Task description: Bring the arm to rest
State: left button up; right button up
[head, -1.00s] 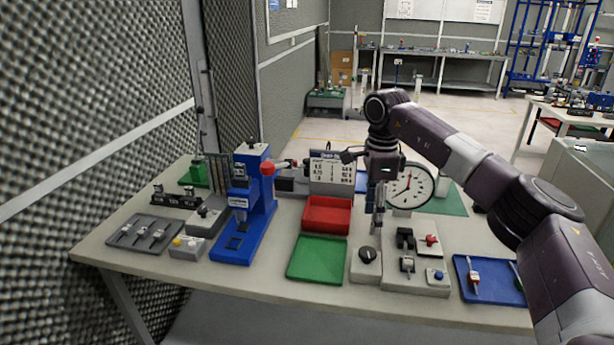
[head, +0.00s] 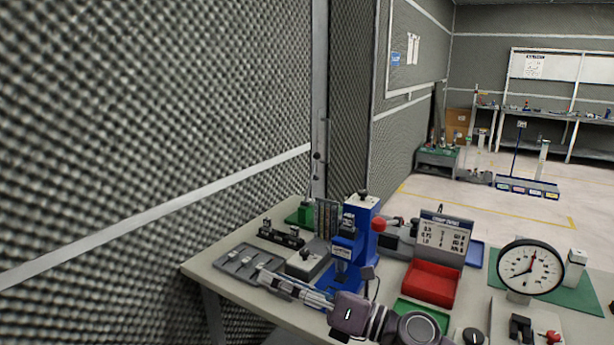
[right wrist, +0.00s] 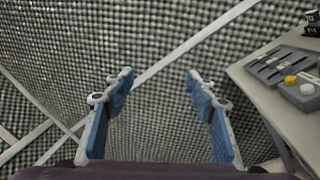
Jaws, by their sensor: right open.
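My right arm comes in at the bottom of the head view, and its gripper (head: 290,288) points left over the front left of the workbench (head: 222,272). In the right wrist view the gripper (right wrist: 158,78) is open, its two blue-padded fingers well apart with nothing between them. It faces the grey foam wall (right wrist: 165,45), with the bench edge to its right. My left gripper is not in view.
A grey slotted tray (head: 240,262) is close to the right gripper. A blue press (head: 352,250) stands behind the arm. A red bin (head: 432,283), a green tray (head: 420,312) and a dial gauge (head: 530,268) are farther right.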

jog(key=w+d+f+m+t+h, duration=0.25)
jog(key=d+m+t+h, duration=0.85)
jog(key=m, duration=1)
jog(key=s+d+f+m+g+h, duration=0.5)
jog(key=s+d+f+m+h, duration=0.15)
jog(key=d+f+m, duration=0.55)
jog(key=s+d+f+m+g, duration=0.15)
jog(key=s+f+g, duration=0.35)
jog(key=s, duration=0.5)
jog(key=s+f+m+g, duration=0.2)
jog(key=s+f+m, duration=0.1)
jog(key=s+f, duration=0.5)
jog(key=s+d+f+m+g, duration=0.15)
jog(key=s+f+g, duration=0.25)
jog(key=s, duration=0.7)
notch_tip(320, 180, down, 27)
jog(key=s+g, duration=0.1)
jog(key=s, duration=0.1)
jog(key=s+d+f+g, duration=0.1)
jog(key=s+d+f, duration=0.1)
jog(key=s+f, duration=1.3)
jog(key=shift+s+d+f+n, duration=0.2)
jog(key=shift+s+d+n, duration=0.1)
jog(key=shift+s, duration=0.5)
